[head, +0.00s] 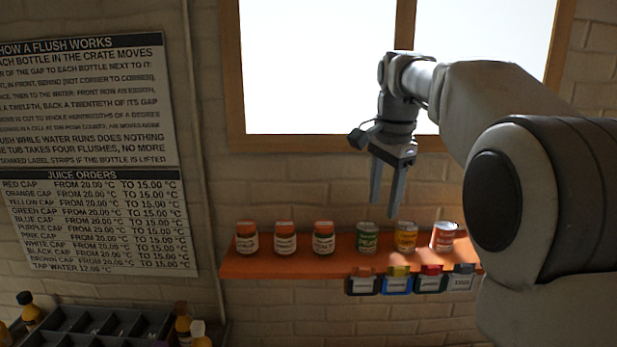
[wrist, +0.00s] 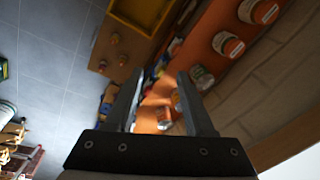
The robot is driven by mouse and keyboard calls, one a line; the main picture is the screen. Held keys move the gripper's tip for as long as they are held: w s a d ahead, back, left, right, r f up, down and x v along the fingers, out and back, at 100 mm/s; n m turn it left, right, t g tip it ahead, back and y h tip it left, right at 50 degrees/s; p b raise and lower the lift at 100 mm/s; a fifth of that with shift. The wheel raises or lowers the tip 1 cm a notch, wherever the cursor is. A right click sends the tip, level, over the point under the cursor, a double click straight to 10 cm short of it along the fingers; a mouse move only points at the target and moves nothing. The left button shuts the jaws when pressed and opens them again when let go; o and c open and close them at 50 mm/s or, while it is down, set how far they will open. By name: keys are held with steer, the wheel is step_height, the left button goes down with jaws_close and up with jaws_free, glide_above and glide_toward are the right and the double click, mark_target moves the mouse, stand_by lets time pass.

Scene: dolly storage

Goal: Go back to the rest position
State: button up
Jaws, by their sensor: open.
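My gripper (head: 386,190) is open and empty. In the head view it hangs fingers down in front of the wall, just above the orange shelf (head: 290,267). Its fingertips are over the green can (head: 367,238) and the yellow-orange can (head: 406,237), apart from them as far as I can tell. In the wrist view my gripper (wrist: 157,82) shows its two fingers spread, with nothing between them but the scene below. A can (wrist: 165,117) shows between and beyond the fingers there.
Three orange-capped jars (head: 285,238) stand left on the shelf, and a red-white can (head: 444,236) right. Small bins (head: 397,281) hang below its front edge. A dark crate (head: 95,325) with bottles beside it is at lower left. A window (head: 320,65) is behind my arm.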

steer(key=s+f+n+t+b, duration=0.15)
steer(key=s+n, duration=0.45)
steer(key=s, duration=0.9)
steer(key=s+f+n+t, duration=0.2)
steer(key=s+f+n, duration=0.4)
steer(key=s+f, duration=0.5)
steer(key=shift+s+a+f+n+b, duration=0.15)
steer(key=shift+s+f+n+b, duration=0.2)
steer(key=shift+s, duration=0.6)
